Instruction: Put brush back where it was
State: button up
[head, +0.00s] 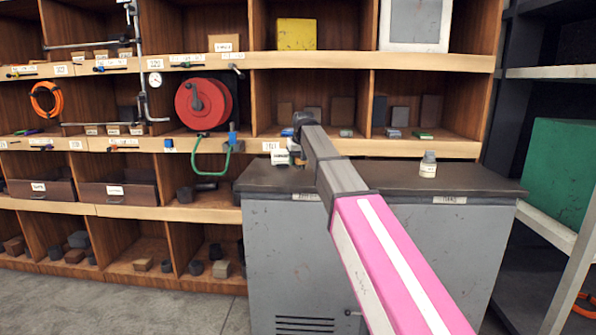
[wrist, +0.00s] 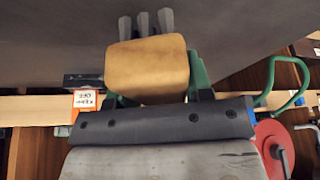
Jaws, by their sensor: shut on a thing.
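The brush (wrist: 148,68) shows in the wrist view as a tan block with several dark tufts at its far end. My gripper (wrist: 155,85) is shut on it, with green fingers on either side of the block. In the head view my gripper (head: 299,146) is at the back left of the grey cabinet's top (head: 365,178), in front of the shelf. The brush is small there and mostly hidden by my arm. I cannot tell whether the brush touches the cabinet top.
A small labelled bottle (head: 428,166) stands on the cabinet's right half. White labelled items (head: 281,156) are just left of my gripper. A red hose reel (head: 203,103) with a green hose (head: 212,172) is on the shelf to the left. The cabinet top between gripper and bottle looks clear.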

aim_at(298, 176)
jog(key=shift+f, duration=2.05)
jog(key=shift+f, duration=0.1)
jog(key=o, duration=1)
jog(key=shift+c, duration=0.2)
jog(key=v, duration=1.2)
